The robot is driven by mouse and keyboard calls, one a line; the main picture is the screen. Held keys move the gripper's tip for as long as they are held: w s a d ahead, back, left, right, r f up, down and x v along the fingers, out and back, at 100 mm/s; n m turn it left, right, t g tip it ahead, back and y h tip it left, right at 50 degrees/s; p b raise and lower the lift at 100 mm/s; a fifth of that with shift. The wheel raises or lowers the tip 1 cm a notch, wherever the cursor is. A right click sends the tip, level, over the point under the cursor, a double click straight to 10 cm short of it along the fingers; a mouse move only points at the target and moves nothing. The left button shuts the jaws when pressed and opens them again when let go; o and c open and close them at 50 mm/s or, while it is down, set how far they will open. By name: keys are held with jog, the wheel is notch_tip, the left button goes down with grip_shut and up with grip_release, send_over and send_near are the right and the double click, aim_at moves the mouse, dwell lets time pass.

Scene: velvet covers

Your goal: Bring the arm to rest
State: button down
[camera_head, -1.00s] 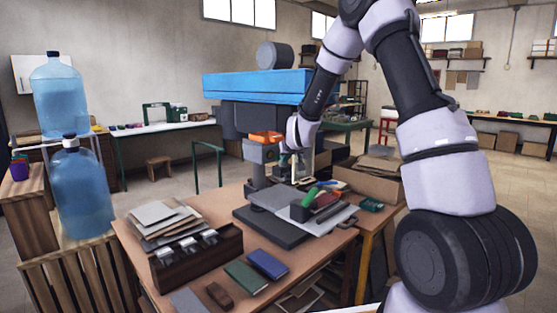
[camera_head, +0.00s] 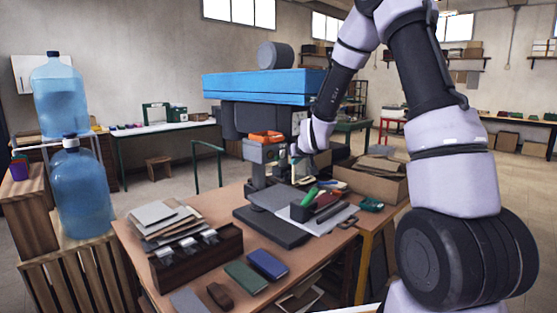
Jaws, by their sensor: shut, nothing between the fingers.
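My arm rises from the lower right of the head view, bends at the top and comes down over the far side of the workbench (camera_head: 190,282). My gripper (camera_head: 296,170) is small in the view, at the end of the white wrist, beside the blue-topped machine (camera_head: 258,84). It is shut with nothing held, and its fingertips are partly lost against the clutter behind. It is above and behind the box with the green item (camera_head: 303,210).
A green book (camera_head: 246,277) and a blue book (camera_head: 268,264) lie at the bench front, beside a dark wooden box (camera_head: 205,260) and stacked sheets (camera_head: 160,221). An open carton (camera_head: 370,178) stands right of the gripper. Water bottles (camera_head: 82,190) stand left.

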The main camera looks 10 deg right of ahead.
dwell(0.5)
jog(key=s+d+r+m+g, duration=0.2)
jog(key=s+d+r, duration=0.1)
jog(key=s+r, duration=1.2)
jog(key=s+d+r+m, duration=0.1)
jog(key=s+r, duration=0.1)
jog(key=s, duration=0.9)
jog(key=s+d+r+m+g+y, duration=0.1)
jog(key=s+r+m, duration=0.1)
jog(key=s, duration=1)
jog(key=shift+s+r+g, duration=0.15)
jog(key=shift+r+g, duration=0.15)
jog(key=shift+r, duration=0.05)
